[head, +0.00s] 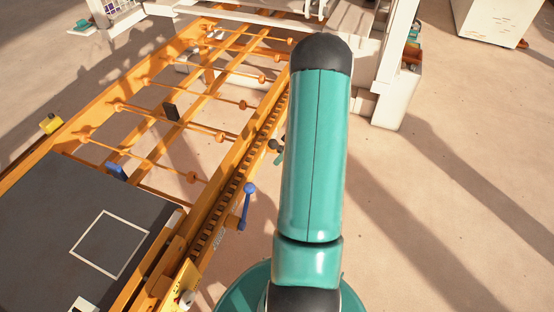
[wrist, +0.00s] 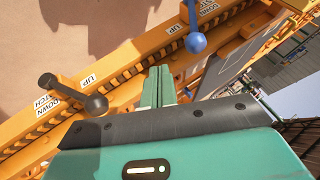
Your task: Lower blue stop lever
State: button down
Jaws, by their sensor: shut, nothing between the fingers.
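My gripper (wrist: 161,78) shows in the wrist view as two teal fingers closed together and empty. The fingertips are left of the blue ball and appear apart from it; depth is hard to judge. In the head view my arm hides most of the gripper.
A black-knobbed lever (wrist: 74,94) stands left of my fingers in the wrist view, with its own labels. The orange frame (head: 228,185) carries rollers and a dark plate (head: 60,220). Open sandy floor (head: 450,200) lies right of my arm.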

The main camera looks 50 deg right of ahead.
jog(key=w+a+f, duration=0.2)
jog(key=a+f, duration=0.3)
jog(key=a, duration=0.3)
jog(key=shift+r, duration=0.2)
dwell(0.4)
